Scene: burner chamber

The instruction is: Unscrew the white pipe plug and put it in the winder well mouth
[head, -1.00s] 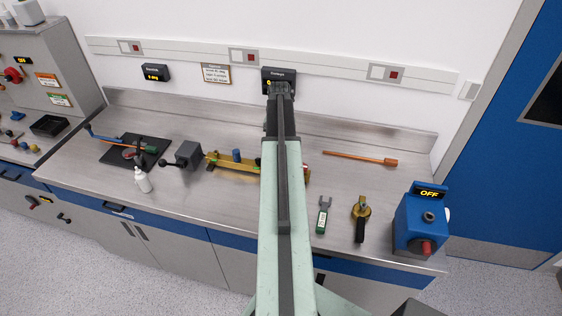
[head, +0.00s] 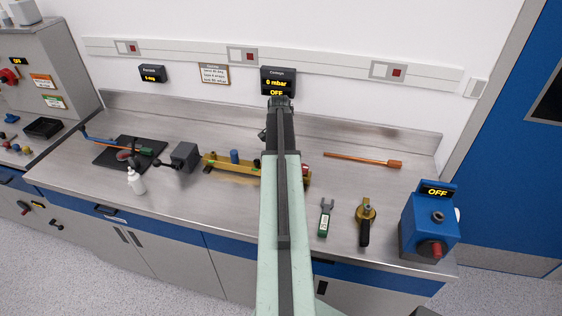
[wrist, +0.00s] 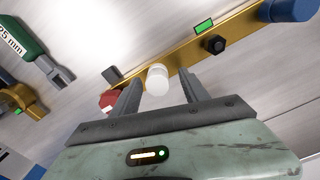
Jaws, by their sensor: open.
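The white plug (wrist: 157,79) is a short white cylinder at the edge of the brass bar (wrist: 185,53) in the wrist view. My gripper (wrist: 158,90) is open, with one finger on each side of the plug; I cannot tell whether either finger touches it. In the head view the brass bar (head: 218,163) lies on the bench, and my arm hides its middle and the plug. I cannot pick out the winder well mouth with certainty.
A red part (wrist: 110,99) sits beside the left finger. A blue cylinder (head: 234,156), dark block (head: 185,157), green-handled fork spanner (head: 325,217), brass tool (head: 366,210), copper rod (head: 360,159) and blue box (head: 428,225) stand around. Bench front middle is clear.

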